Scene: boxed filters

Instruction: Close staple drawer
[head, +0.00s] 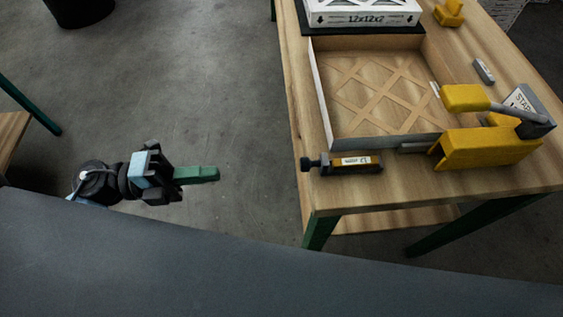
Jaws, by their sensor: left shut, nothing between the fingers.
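A yellow stapler (485,146) with a grey lever stands at the right of the wooden table. A short grey rail (416,147) sticks out of its left end. A dark bar with a yellow strip, a white label and a black knob (345,163) lies to the left of the stapler, near the table's front left corner. I cannot tell whether this bar is joined to the stapler as its staple drawer. My left gripper (214,173) has green fingers, shut and empty. It is over the floor, left of the table and well apart from the knob. My right gripper is not in view.
An open shallow box (318,90) with a lattice-like pattern inside sits just behind the bar. A white carton marked 12x12x2 (365,14) stands farther back. A small grey item (484,70) and a yellow object (449,13) lie at the right. Floor between gripper and table is clear.

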